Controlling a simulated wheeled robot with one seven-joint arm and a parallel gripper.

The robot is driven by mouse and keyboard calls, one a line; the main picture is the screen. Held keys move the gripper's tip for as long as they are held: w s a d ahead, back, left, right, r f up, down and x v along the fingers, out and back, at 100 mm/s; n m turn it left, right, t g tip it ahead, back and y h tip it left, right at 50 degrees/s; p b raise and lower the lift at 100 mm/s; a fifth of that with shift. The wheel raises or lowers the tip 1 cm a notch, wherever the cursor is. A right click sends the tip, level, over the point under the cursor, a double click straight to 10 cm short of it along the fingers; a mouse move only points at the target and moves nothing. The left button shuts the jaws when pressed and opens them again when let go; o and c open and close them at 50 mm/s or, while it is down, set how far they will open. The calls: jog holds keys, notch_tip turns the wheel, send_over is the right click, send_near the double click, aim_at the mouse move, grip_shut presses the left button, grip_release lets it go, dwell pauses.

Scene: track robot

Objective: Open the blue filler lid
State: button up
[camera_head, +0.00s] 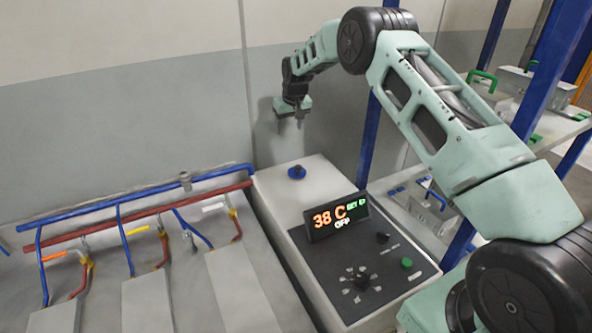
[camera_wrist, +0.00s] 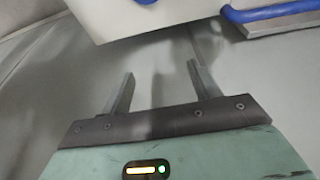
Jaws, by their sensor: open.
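The blue filler lid (camera_head: 297,172) is a small round knob-like cap on the top of the white control unit (camera_head: 285,195), near its back end. My gripper (camera_head: 289,122) hangs above the lid and slightly behind it, apart from it, with its fingers pointing down. In the wrist view my gripper (camera_wrist: 160,75) has its two grey fingers spread with nothing between them. A blue piece, seemingly the lid (camera_wrist: 145,1), is cut off by the top edge of the wrist view, on a white surface beyond the fingers. Whether the lid is hinged cannot be seen.
Blue (camera_head: 80,213) and red (camera_head: 95,233) pipes run to the left of the unit. A grey wall (camera_head: 120,130) is behind. Blue-framed shelving stands at right.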

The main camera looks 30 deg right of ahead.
jog(key=shift+p+v, duration=0.5)
jog(key=shift+v, duration=1.2)
jog(key=shift+s, duration=0.15)
jog(key=s+a+r+n+g+y+b, duration=0.1)
jog(key=s+a+r+n+b, duration=0.15)
jog(key=s+a, duration=0.95)
jog(key=s+a+r+n+g+y+b, duration=0.1)
jog(key=s+a+r+n+b, duration=0.15)
jog(key=s+a, duration=0.95)
jog(key=s+f+n+g+h+b, duration=0.1)
jog(key=s+f+n+b, duration=0.1)
jog(key=s, duration=2.8)
jog(key=shift+s+f+n+b, duration=0.15)
jog(key=shift+f+n+b, duration=0.25)
jog(key=shift+f, duration=0.25)
jog(key=shift+d, duration=0.1)
